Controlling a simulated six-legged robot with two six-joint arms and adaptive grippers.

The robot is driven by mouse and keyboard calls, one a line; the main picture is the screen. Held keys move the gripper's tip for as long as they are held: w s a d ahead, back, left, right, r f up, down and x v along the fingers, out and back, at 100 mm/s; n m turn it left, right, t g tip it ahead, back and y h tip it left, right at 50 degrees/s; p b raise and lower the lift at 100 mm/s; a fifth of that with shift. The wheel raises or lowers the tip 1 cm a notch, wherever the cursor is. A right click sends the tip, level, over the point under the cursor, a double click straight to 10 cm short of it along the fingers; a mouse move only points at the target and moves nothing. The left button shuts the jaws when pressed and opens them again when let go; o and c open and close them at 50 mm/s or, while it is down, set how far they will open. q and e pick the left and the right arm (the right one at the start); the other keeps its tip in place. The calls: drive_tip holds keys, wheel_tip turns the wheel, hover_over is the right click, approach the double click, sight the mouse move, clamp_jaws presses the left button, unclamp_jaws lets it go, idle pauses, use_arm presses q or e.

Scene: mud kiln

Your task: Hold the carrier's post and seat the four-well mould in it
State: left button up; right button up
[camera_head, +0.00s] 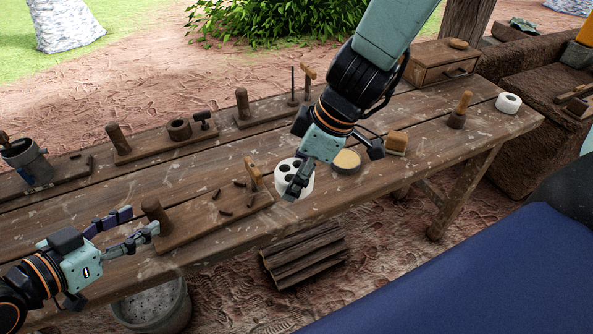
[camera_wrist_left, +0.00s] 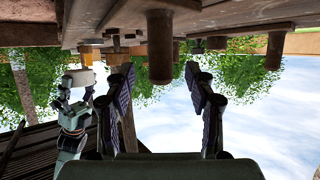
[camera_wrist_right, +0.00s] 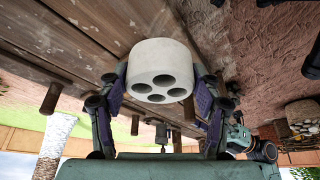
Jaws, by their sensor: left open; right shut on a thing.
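The carrier (camera_head: 205,224) is a low wooden board near the table's front edge, with small dark pegs on it. Its round brown post (camera_head: 154,213) stands upright at the left end; it also shows in the left wrist view (camera_wrist_left: 160,48). My left gripper (camera_head: 141,221) is open, its fingers just short of the post, which lines up between them. My right gripper (camera_head: 295,188) is shut on the white four-well mould (camera_head: 283,169), right of the carrier. The right wrist view shows the round mould (camera_wrist_right: 160,65) between both fingers, its holes visible. Any contact with the table is unclear.
Similar boards with posts (camera_head: 118,138) stand along the table's back. A round dish (camera_head: 346,162), a wooden block (camera_head: 396,140), a handled tool (camera_head: 460,110) and a white ring (camera_head: 508,103) lie to the right. A bucket (camera_head: 155,302) and stacked wood (camera_head: 303,255) are below.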

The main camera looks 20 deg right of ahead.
sight(153, 213)
use_arm(q)
drive_tip(key=x, duration=0.2)
drive_tip(key=shift+w+d+f, duration=0.2)
drive_tip(key=shift+w+d, duration=0.05)
use_arm(e)
drive_tip(key=shift+a+r, duration=0.1)
drive_tip(key=shift+a, duration=0.15)
use_arm(q)
drive_tip(key=shift+x, duration=1.05)
use_arm(e)
drive_tip(key=shift+d, duration=0.2)
use_arm(q)
drive_tip(key=shift+r, duration=0.1)
drive_tip(key=shift+a, duration=0.1)
use_arm(e)
drive_tip(key=shift+a, duration=0.15)
use_arm(q)
drive_tip(key=c, duration=0.5)
clamp_jaws()
